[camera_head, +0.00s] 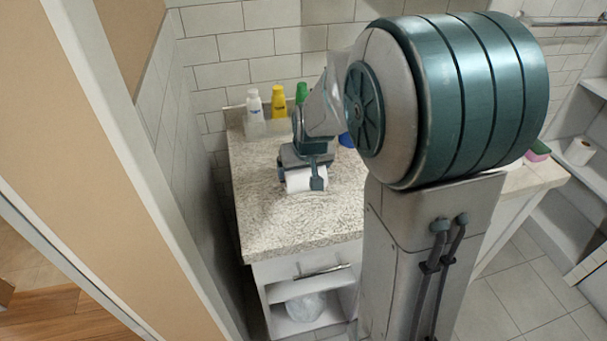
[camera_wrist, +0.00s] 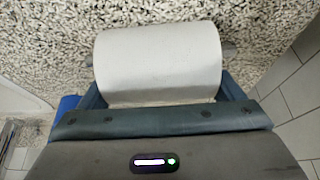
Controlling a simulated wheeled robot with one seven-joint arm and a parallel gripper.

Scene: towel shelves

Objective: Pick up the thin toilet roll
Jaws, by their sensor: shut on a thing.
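A white toilet roll (camera_wrist: 158,62) lies on its side between the fingers of my gripper (camera_wrist: 160,90) in the wrist view. The fingers are shut on its two ends. In the head view the roll (camera_head: 300,180) shows under my gripper (camera_head: 304,181), over the speckled countertop (camera_head: 300,220). I cannot tell whether the roll touches the counter or is held just above it. Another white roll (camera_head: 579,152) stands on a shelf at the far right.
White (camera_head: 254,104), yellow (camera_head: 279,100) and green (camera_head: 301,92) bottles stand at the back of the counter by the tiled wall. A pink and green item (camera_head: 538,150) lies at the counter's right. The front left of the counter is clear. A wall (camera_head: 185,160) runs close along the left.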

